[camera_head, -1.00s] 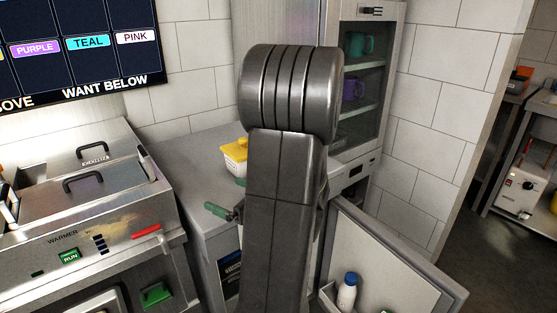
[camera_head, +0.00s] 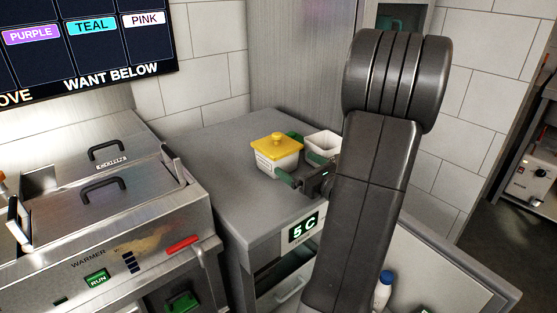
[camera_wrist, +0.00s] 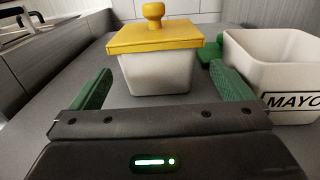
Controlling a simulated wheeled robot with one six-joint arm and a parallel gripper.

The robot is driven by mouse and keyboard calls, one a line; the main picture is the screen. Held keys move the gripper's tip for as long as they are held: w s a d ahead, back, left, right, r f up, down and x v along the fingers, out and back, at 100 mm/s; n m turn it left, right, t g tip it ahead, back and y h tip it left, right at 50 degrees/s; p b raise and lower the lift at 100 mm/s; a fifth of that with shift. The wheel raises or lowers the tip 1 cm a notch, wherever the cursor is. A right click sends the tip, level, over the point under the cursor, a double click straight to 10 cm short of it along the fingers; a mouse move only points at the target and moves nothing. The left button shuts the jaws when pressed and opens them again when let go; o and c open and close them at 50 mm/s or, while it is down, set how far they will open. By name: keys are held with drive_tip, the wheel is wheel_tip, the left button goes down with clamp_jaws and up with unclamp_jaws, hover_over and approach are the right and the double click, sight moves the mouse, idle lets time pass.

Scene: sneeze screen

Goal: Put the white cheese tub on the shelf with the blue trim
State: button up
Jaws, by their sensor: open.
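A white tub with a yellow knobbed lid (camera_head: 276,150) stands upright on the grey counter; it also shows in the wrist view (camera_wrist: 157,72). Its label is too small to read. My gripper (camera_head: 302,167) is low over the counter, open and empty, its green fingers pointing at this tub. In the wrist view my gripper (camera_wrist: 164,74) has one fingertip on either side of the tub's near face, with gaps. I cannot tell how far the tub is between them. No blue-trimmed shelf can be made out.
An open white tub marked MAYO (camera_wrist: 275,75) stands close to the right. A green object (camera_wrist: 212,50) lies behind the lidded tub. A warmer (camera_head: 110,235) is at left. An open door (camera_head: 450,260) and a unit reading 5 C (camera_head: 303,229) are below the counter. The counter's left part is clear.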

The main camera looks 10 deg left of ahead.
sight(287, 160)
drive_tip(key=shift+x, duration=3.85)
drive_tip(key=shift+s, duration=0.1)
drive_tip(key=c, duration=0.9)
